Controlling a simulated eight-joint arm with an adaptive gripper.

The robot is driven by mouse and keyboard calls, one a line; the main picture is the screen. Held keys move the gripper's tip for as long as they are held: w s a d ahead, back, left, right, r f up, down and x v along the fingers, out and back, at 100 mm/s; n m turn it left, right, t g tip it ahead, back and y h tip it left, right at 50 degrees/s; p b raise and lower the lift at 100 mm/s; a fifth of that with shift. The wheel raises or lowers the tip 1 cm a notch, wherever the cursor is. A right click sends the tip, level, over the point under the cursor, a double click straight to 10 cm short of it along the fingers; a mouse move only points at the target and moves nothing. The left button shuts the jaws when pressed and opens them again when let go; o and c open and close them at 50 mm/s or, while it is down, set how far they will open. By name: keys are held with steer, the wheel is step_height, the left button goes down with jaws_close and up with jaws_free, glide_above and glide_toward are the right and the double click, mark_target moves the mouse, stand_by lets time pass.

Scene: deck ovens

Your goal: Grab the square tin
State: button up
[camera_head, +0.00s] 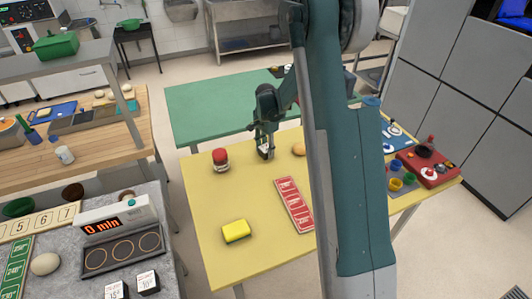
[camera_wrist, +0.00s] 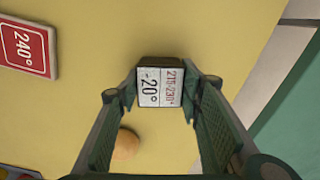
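A small square block with dark sides and a white top printed "215-230°" and "-20°" (camera_wrist: 161,86) is in the middle of the wrist view. It is the only square item at my gripper; whether it is the square tin I cannot tell. My gripper (camera_wrist: 162,83) is open, with one finger on each side of the block and narrow gaps that look clear of it. In the head view my gripper (camera_head: 265,143) points down at the yellow table (camera_head: 205,200), with the block's pale face (camera_head: 265,154) at its tips.
A red-topped jar (camera_head: 220,161) stands left of my gripper, a round bun (camera_head: 299,149) to the right. A red temperature strip (camera_head: 293,205) and a yellow sponge (camera_head: 236,231) lie nearer. The green table (camera_head: 215,100) is mostly bare.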

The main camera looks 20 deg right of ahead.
mark_target(266, 148)
steer(key=shift+r, duration=0.1)
steer(key=shift+r+p, duration=0.4)
steer(key=shift+r, duration=4.5)
